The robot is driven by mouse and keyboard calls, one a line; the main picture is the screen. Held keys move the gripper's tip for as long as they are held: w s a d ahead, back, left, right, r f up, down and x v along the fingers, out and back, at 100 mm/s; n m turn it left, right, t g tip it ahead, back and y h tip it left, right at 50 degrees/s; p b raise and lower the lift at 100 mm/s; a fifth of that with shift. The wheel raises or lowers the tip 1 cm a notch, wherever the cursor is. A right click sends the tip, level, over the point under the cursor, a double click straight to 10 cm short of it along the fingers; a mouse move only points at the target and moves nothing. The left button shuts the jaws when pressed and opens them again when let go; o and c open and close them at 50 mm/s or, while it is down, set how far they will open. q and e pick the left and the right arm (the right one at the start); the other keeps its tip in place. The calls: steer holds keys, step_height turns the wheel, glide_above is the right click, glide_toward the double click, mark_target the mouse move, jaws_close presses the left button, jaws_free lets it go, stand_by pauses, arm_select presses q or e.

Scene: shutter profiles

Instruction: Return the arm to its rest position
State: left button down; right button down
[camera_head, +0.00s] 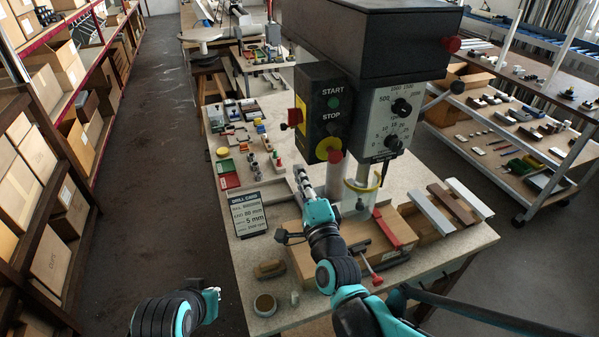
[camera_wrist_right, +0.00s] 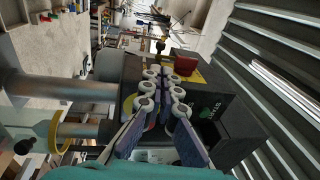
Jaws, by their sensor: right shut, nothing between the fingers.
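My right arm reaches in from the bottom of the head view over the workbench (camera_head: 290,120). Its right gripper (camera_head: 299,174) is shut and empty, just left of the drill press column and below the START/STOP box (camera_head: 325,112). In the right wrist view the gripper fingers (camera_wrist_right: 161,62) run close together, with nothing between them, in front of the dark box. My left gripper (camera_head: 214,299) shows small at the lower left, beside the bench's edge. It is too small to tell whether it is open or shut.
The drill press head (camera_head: 370,40) overhangs the bench. A wooden block (camera_head: 300,252) with a red-handled clamp (camera_head: 371,270) and metal profiles (camera_head: 428,212) lie close to my right arm. A drill label sign (camera_head: 248,215) stands left. The aisle floor (camera_head: 150,130) is clear.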

steer(key=shift+s, duration=0.15)
steer(key=s+d+f+n+g+h+b, duration=0.1)
steer(key=s+d+f+n+g+b, duration=0.3)
steer(key=f, duration=0.6)
steer(key=s+d+f+n+g+h+b, duration=0.2)
steer(key=s+d+f+n+g+b, duration=0.2)
steer(key=s+f, duration=0.5)
steer(key=s+d+f+n+g+h+b, duration=0.1)
steer(key=s+d+f+n+g+b, duration=0.3)
steer(key=s+d+f+n+b, duration=0.3)
step_height(320, 180, down, 6)
steer(key=shift+d+r+h, duration=0.2)
steer(key=shift+d+h, duration=0.05)
steer(key=shift+h, duration=0.15)
